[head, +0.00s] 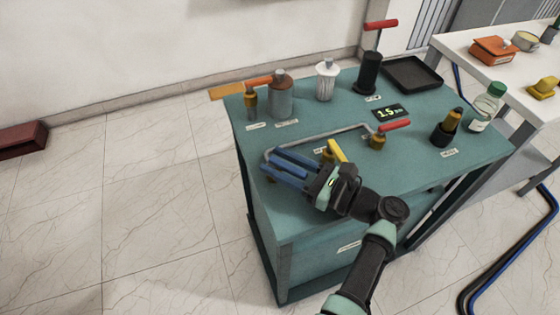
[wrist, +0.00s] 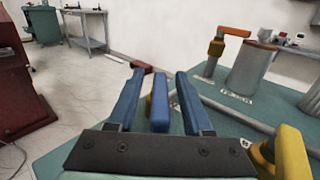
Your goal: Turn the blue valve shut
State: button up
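The blue valve's handle (wrist: 162,106) is a blue bar that lies between the two blue fingers of my gripper (wrist: 158,98) in the wrist view. The fingers are apart and do not look closed on the handle. The valve's body is mostly hidden by the fingers and handle.
A yellow valve (head: 337,151) stands right beside my gripper. A grey pipe (head: 315,137) runs behind it to a red-handled valve (head: 393,126). An orange valve (head: 258,83) and metal canisters (head: 280,97) stand at the back of the teal bench (head: 440,170).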

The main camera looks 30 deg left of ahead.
jog(key=d, duration=0.8)
jog(key=s+d+b, duration=0.1)
jog(key=d, duration=0.4)
